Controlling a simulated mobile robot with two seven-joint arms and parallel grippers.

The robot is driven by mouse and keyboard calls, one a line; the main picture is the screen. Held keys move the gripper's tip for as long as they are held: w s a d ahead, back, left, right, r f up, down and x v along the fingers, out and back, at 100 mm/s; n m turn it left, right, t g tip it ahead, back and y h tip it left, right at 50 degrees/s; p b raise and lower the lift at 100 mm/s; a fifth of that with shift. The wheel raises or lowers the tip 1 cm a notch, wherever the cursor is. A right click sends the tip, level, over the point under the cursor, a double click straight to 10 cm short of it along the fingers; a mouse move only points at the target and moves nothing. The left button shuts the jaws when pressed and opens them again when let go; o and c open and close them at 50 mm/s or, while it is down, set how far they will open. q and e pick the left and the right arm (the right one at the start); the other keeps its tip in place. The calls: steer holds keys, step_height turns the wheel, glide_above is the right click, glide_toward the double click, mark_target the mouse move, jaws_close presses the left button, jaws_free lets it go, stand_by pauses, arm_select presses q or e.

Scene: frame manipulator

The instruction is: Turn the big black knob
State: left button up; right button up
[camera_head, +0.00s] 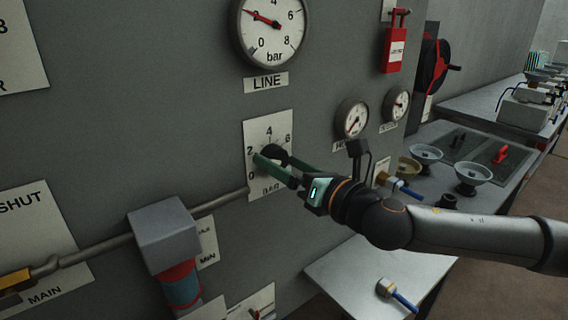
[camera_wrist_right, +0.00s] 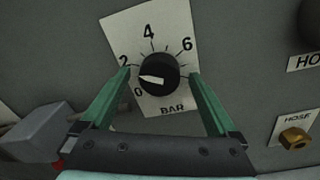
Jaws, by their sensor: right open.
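The big black knob (camera_head: 275,153) sits on a white dial plate marked 0, 2, 4, 6 and BAR on the grey wall panel. In the right wrist view the knob (camera_wrist_right: 159,74) has a white pointer aimed left, between 0 and 2. My right gripper (camera_head: 269,158) is at the knob, with its green fingers stretched toward the panel. In the right wrist view the gripper (camera_wrist_right: 160,72) is open, one finger on each side of the knob with a gap on both sides. My left gripper is out of view.
A LINE gauge (camera_head: 268,30) hangs above the dial plate. A grey box (camera_head: 165,235) on a pipe juts out at lower left. Smaller gauges (camera_head: 352,118) and a red lockout tag (camera_head: 396,52) are to the right. A bench with bowls (camera_head: 472,174) stands beyond my arm.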

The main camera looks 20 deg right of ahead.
steer(key=shift+c, duration=0.4)
steer(key=c, duration=1.3)
